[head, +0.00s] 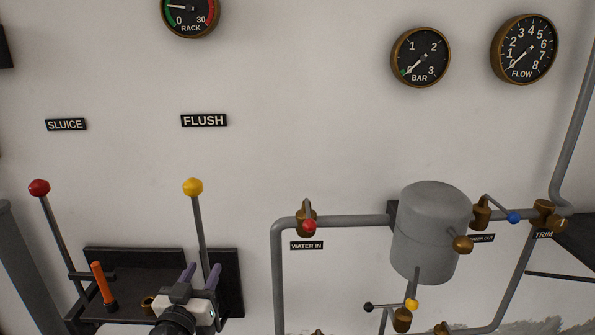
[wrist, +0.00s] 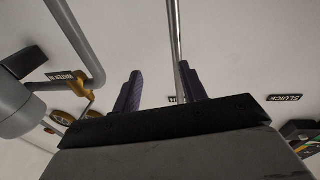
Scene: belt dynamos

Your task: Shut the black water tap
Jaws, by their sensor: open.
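The black tap knob (head: 368,307) sits at the end of a short lever low in the head view. The lever lies roughly level and runs right to a brass valve (head: 402,320) under the grey tank. My gripper (head: 200,268) is at the lower left, well left of the black knob, in front of the lever panel. Its two purple fingers are apart and hold nothing. In the wrist view my gripper (wrist: 160,75) has a grey rod (wrist: 174,30) showing between its fingers, nearer the right one; I cannot tell the depth. The black knob is not discernible there.
The yellow-knobbed flush lever (head: 193,187) and red-knobbed sluice lever (head: 39,187) rise beside my gripper. An orange handle (head: 102,282) is left of it. The grey tank (head: 431,235), red tap (head: 309,225), blue tap (head: 513,217), yellow knob (head: 412,304) and pipes crowd the right.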

